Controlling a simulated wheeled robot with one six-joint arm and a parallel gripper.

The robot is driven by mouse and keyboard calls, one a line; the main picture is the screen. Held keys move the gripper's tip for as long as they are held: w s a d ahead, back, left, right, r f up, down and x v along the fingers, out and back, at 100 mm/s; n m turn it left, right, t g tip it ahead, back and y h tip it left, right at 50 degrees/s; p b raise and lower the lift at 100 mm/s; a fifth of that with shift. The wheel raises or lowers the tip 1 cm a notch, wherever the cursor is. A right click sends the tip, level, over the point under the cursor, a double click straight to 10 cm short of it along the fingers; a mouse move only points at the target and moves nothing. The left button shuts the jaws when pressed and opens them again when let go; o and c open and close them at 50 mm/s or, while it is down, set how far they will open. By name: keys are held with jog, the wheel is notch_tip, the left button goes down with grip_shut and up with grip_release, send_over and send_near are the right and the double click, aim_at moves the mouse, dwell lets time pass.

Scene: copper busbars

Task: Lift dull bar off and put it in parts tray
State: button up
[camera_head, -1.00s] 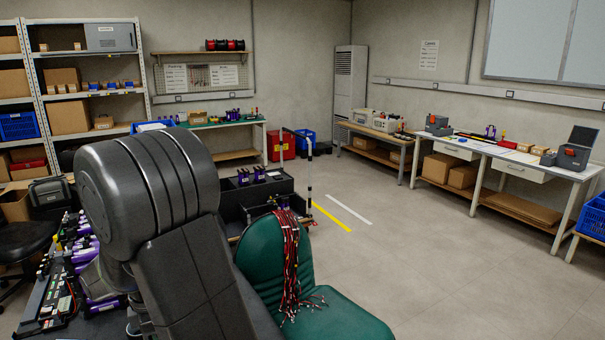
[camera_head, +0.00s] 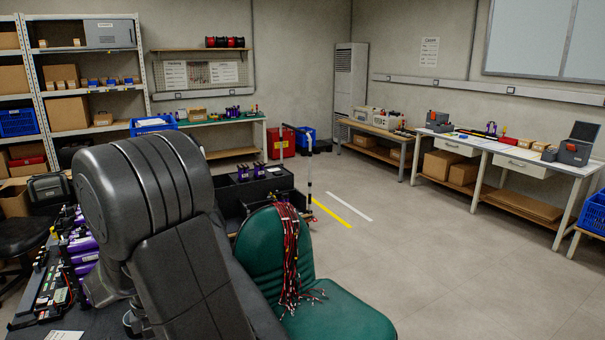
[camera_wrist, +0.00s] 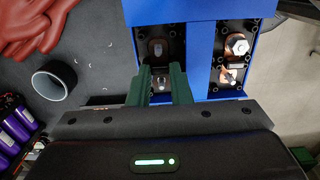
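My gripper (camera_wrist: 161,75) shows in the wrist view, with two green fingers apart. They reach into the left slot of a blue block (camera_wrist: 200,9) with black recesses. A small greyish metal stud or plate end (camera_wrist: 157,47) shows just beyond the fingertips, and another metal piece (camera_wrist: 158,84) shows between the fingers. I cannot tell whether either belongs to the dull bar. The right slot holds copper pads with bright bolts (camera_wrist: 237,43). In the head view my arm hides the gripper and the block. I cannot make out the parts tray.
In the wrist view, red gloves (camera_wrist: 35,22), a dark round cup (camera_wrist: 54,80) and purple cells (camera_wrist: 17,125) lie left of the block. In the head view, a green chair (camera_head: 262,255) draped with wires (camera_head: 289,250) stands beside the bench. The floor to the right is clear.

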jog(key=shift+r+p, duration=1.5)
jog(key=shift+r, duration=0.5)
jog(key=shift+r, duration=0.1)
